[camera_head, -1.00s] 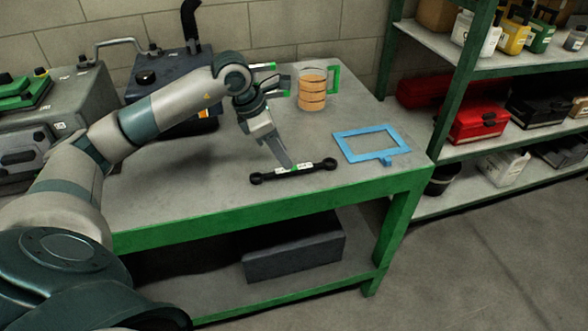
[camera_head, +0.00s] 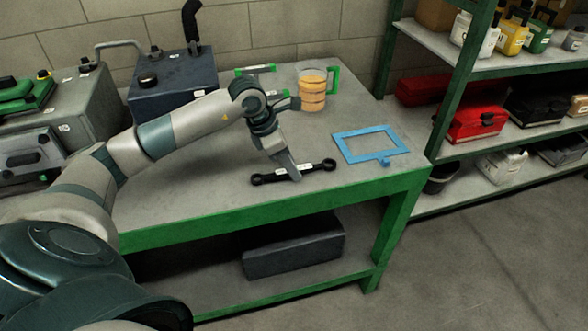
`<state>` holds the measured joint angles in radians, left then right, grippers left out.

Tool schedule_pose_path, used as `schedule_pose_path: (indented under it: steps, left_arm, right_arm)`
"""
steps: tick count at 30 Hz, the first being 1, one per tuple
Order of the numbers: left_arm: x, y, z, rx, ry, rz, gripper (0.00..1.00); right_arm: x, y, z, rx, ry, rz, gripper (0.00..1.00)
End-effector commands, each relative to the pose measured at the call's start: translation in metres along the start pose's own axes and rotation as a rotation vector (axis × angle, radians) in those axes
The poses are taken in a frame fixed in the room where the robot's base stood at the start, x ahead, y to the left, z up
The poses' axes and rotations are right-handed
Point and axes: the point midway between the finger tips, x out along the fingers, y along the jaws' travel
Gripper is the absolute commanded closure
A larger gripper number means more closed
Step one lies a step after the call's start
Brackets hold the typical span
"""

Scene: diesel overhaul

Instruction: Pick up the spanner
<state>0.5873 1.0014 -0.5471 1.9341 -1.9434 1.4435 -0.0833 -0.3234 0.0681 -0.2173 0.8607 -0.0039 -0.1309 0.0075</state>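The spanner (camera_head: 317,166) is black with a ring at each end and a pale label along its handle. It lies on the grey top of the green-framed workbench (camera_head: 240,221), near the front edge. My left gripper (camera_head: 294,174) points down over the middle of the spanner. Its fingers look like one narrow shape crossing the handle and hide part of the label. I cannot tell whether they are open or closed on it. My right gripper is out of view.
A blue rectangular frame (camera_head: 371,157) lies to the right of the spanner. Behind are a clear jug of orange liquid (camera_head: 312,92) with a green handle and a dark machine box (camera_head: 172,91). A shelf rack (camera_head: 455,105) stands at the right.

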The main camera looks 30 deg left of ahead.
Motion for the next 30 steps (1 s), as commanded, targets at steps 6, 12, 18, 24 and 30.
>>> schedule_pose_path:
  steps: [6,12,18,24,30]
  left_arm:
    - [0.0004,0.0001,0.0000,0.000,0.000,0.000,0.62]
    - [0.0001,0.0001,0.0000,0.000,0.000,0.000,0.62]
    - [0.0000,0.0001,0.0000,0.000,0.000,0.000,1.00]
    - [-0.0007,0.0004,0.0005,0.000,-0.001,0.001,1.00]
    - [-0.0014,0.0005,0.0009,0.001,-0.002,0.001,1.00]
  right_arm:
    - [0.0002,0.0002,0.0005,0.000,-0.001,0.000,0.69]
    - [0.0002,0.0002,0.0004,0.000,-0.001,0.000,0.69]
    - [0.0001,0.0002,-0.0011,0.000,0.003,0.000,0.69]
    - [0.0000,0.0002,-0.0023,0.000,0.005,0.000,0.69]
    - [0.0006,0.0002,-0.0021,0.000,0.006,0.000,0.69]
